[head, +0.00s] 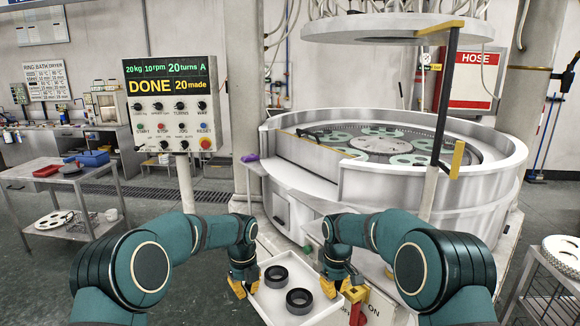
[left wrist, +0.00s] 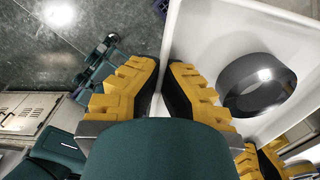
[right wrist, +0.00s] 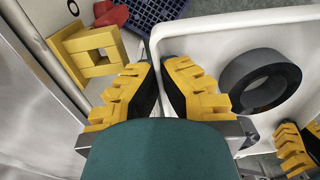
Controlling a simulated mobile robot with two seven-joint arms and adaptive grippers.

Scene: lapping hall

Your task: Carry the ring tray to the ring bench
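The ring tray (head: 318,278) is white and shallow, and it is low in front of me in the head view. Two dark rings, one further back (head: 276,277) and one nearer (head: 299,300), lie flat in it. My left gripper (head: 243,288) is shut on the tray's left wall; the wall runs between its fingertips in the left wrist view (left wrist: 163,65). My right gripper (head: 340,287) is shut on the opposite wall, as the right wrist view (right wrist: 160,65) shows. The tray looks about level. No bench is labelled as the ring bench.
The large round lapping machine (head: 320,200) stands close ahead, with a control panel (head: 172,103) reading DONE. A back bench (head: 40,140) stands under a ring bath dryer sign (head: 45,80). Open floor lies left.

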